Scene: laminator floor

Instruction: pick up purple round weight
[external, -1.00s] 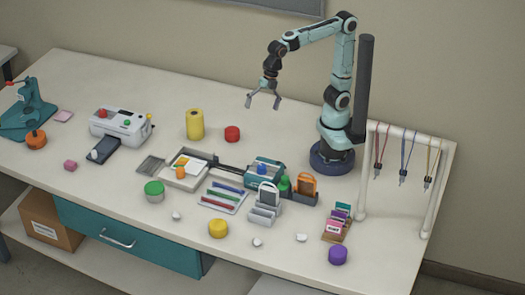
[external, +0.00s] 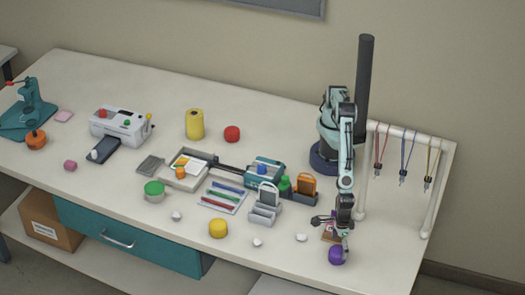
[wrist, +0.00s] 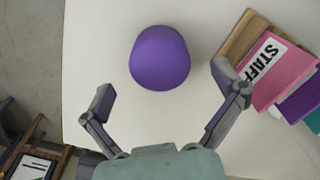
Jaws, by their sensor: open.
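The purple round weight (external: 336,257) sits on the white table near its front right edge. In the wrist view the purple round weight (wrist: 160,58) is upper centre, just beyond and between the spread fingertips. My gripper (external: 334,240) is low over the weight, and one finger hides part of it in the external view. In the wrist view my gripper (wrist: 162,85) is open and empty, with a finger on each side and visible gaps to the weight.
A wooden holder with coloured cards, one marked STAFF (wrist: 275,65), stands close to my right finger in the wrist view. The lanyard rack (external: 400,130) is behind. A yellow round weight (external: 218,228) and small white pieces lie to the left. The table edge is close.

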